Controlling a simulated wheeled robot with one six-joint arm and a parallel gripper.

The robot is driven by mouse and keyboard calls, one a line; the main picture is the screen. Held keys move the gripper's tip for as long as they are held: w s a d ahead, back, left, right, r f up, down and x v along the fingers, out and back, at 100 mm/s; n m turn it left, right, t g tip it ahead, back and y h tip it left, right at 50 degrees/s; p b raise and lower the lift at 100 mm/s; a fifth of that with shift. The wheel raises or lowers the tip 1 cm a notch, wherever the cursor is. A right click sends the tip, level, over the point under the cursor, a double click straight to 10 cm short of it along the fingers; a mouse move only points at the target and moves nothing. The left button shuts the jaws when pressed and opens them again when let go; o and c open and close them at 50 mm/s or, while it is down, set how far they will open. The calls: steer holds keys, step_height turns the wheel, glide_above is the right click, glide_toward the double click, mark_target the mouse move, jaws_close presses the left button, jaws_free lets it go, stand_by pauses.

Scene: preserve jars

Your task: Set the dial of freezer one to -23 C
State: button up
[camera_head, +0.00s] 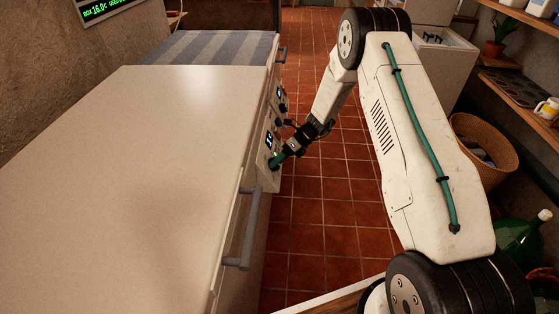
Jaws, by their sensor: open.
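A white chest freezer (150,170) fills the left of the head view. A control panel (270,121) with small lit displays and dials is on its right side face, seen at a steep angle. My gripper (277,161) is at the near end of this panel, close to a dial beside a lit display (269,140). The green fingertips cover most of that dial, and I cannot tell whether they touch it. The dial's setting and the display's digits are too small to read. I cannot tell which freezer is number one.
A grey handle (245,230) sticks out of the freezer's side, nearer than the panel. A striped cloth (208,47) covers the far top. A wicker basket (485,140) and a green bottle (520,238) stand right of my arm. Tiled floor (335,190) is clear between.

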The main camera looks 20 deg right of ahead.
steer(key=v, duration=0.8)
steer(key=shift+a, duration=0.1)
steer(key=s+a+r+n+h, duration=0.1)
steer(key=s+r+n+h, duration=0.2)
steer(key=s+r+n, duration=0.6)
steer(key=s+r+n+t+h, duration=0.1)
steer(key=s+r+n+h, duration=0.2)
steer(key=s+r+n, duration=0.6)
steer(key=s+a+r+n+h, duration=0.1)
steer(key=s+r+n+h, duration=0.2)
steer(key=s+r+n, duration=0.6)
steer(key=s+r, duration=0.3)
steer(key=s, duration=0.5)
steer(key=s+r, duration=0.3)
steer(key=s, duration=0.6)
steer(key=shift+a+r+n+t, duration=0.3)
steer(key=shift+n, duration=0.1)
